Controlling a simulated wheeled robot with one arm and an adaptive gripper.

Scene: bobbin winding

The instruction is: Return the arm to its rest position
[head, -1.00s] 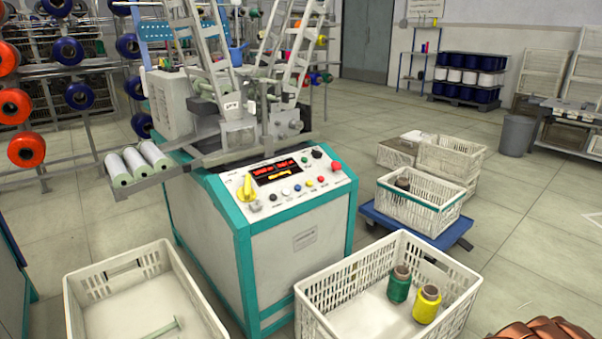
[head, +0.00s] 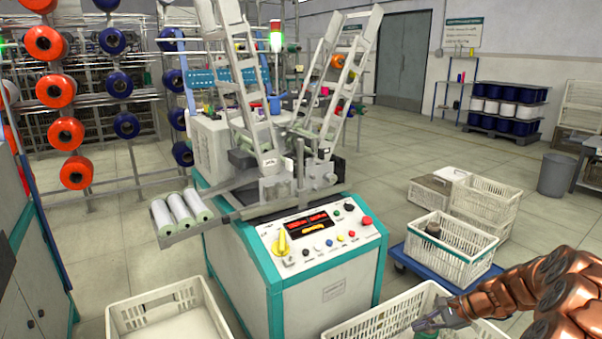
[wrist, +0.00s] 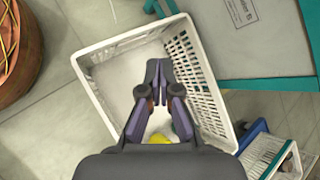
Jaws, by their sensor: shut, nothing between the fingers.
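My gripper (head: 430,322) is in the lower right of the head view, on the end of my copper-coloured arm. It is above the white crate (head: 365,328) in front of the winding machine. In the wrist view the fingers (wrist: 158,68) are together with nothing between them. The crate (wrist: 97,88) lies below them. A yellow spool (wrist: 159,138) shows partly behind the gripper in the wrist view. A bit of a green spool (head: 427,334) shows at the bottom edge of the head view.
The winding machine (head: 330,285) with its control panel stands left of my arm. Another white crate (head: 170,318) is at lower left. A blue trolley (head: 440,273) carrying a crate (head: 450,245) stands behind my arm. Open floor lies at right.

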